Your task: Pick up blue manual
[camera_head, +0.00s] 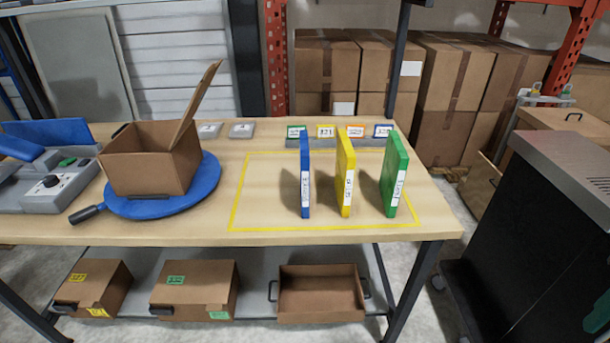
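The blue manual (304,178) stands upright on the wooden table (262,222), inside a yellow taped rectangle. Its narrow spine with a white label faces me. A yellow manual (345,172) stands just to its right, and a green manual (393,172) stands further right. The three are apart from each other with gaps between them. My gripper is not in view.
An open cardboard box (150,160) sits on a blue round turntable (165,200) with a black handle. A grey device (52,187) is at far left. Small numbered signs (326,130) line the back. A dark cabinet (545,240) stands right. Boxes (193,290) fill the lower shelf.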

